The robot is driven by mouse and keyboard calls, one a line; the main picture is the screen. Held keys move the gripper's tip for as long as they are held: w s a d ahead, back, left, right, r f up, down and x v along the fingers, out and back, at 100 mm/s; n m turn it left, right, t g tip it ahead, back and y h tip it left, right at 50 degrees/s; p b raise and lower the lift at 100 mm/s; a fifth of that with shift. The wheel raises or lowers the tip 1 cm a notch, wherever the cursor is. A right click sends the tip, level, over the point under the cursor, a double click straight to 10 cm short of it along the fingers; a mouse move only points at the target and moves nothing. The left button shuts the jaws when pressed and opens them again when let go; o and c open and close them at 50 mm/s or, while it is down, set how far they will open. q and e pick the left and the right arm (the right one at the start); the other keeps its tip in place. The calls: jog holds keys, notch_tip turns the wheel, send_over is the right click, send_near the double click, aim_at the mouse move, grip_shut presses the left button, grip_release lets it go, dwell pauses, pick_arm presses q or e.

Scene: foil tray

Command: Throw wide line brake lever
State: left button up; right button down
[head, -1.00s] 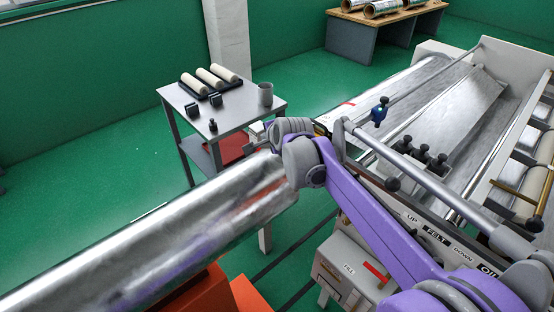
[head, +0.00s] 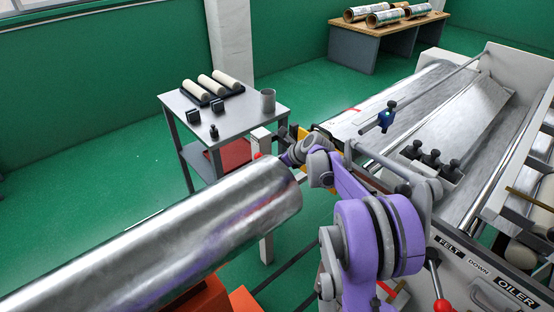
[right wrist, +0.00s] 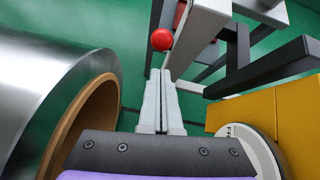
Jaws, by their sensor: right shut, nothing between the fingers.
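A red ball knob (right wrist: 161,40) on a thin stem stands by a pale post (right wrist: 195,32) in the right wrist view. It also shows as a small red spot in the head view (head: 258,155), by the end of the foil roll. I cannot read a label tying this lever to the wide line brake. My right gripper (right wrist: 162,78) is shut and empty, its fingers pointing toward the knob, with the tips just below it in the picture. Whether they touch the stem is unclear. My left gripper is out of view.
The large foil roll (head: 200,215) lies close on the left, its brown core (right wrist: 85,122) near my right gripper. A yellow block (right wrist: 285,125) and a lettered white disc (right wrist: 243,150) are close on the right. A grey table (head: 235,115) stands behind. Another red-knobbed lever (head: 442,306) is at the front right.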

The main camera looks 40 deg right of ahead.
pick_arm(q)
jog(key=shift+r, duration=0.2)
pick_arm(e)
jog(key=shift+x, duration=2.75)
pick_arm(q)
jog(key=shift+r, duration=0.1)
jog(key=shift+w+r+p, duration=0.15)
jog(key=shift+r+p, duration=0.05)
jog(key=shift+p, duration=0.15)
pick_arm(e)
jog(key=shift+w+r+g, duration=0.25)
jog(key=shift+r+g, duration=0.05)
jog(key=shift+g, duration=0.1)
